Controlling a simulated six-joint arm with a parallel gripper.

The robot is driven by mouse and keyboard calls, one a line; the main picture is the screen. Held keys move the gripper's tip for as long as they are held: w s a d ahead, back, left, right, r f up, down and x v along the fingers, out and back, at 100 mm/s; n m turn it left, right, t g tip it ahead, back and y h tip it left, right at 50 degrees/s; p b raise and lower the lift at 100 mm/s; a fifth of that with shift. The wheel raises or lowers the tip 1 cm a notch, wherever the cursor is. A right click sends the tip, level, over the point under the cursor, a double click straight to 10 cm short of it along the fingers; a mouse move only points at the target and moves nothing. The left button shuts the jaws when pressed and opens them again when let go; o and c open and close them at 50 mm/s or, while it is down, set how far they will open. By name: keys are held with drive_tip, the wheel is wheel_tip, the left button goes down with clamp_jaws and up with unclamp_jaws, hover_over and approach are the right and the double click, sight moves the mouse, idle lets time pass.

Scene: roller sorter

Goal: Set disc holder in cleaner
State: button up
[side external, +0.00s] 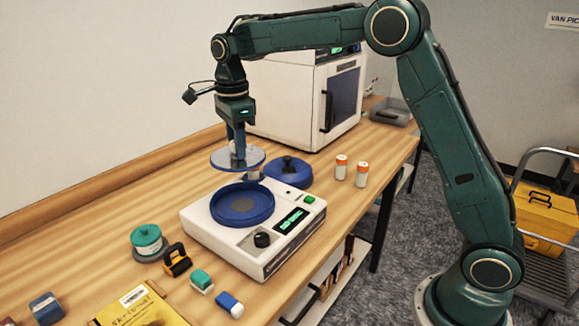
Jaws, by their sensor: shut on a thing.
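My gripper (236,143) is shut on the disc holder (222,159), a flat round plate with a blue edge and a small knob that the fingers grip. The holder hangs level in the air above the back left of the cleaner (207,226), a white box with a round blue basin (243,205) in its top. The basin looks empty. The cleaner's front has a dark dial, a lit display and a green button. A blue lid (288,172) with a black knob lies on the table behind the cleaner.
Two white and orange bottles (341,167) stand right of the lid. A white oven-like cabinet (290,105) stands behind. A teal container (147,240), a black and orange clip-like object (177,260), small blocks (201,281) and a yellow packet (140,306) lie at the front left.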

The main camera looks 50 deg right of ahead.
sight(243, 205)
drive_tip(key=shift+f, duration=6.45)
drive_tip(key=shift+f, duration=0.15)
drive_tip(key=o, duration=1)
wheel_tip(243, 205, up, 12)
drive_tip(key=shift+f, duration=0.15)
drive_tip(key=shift+r, duration=0.3)
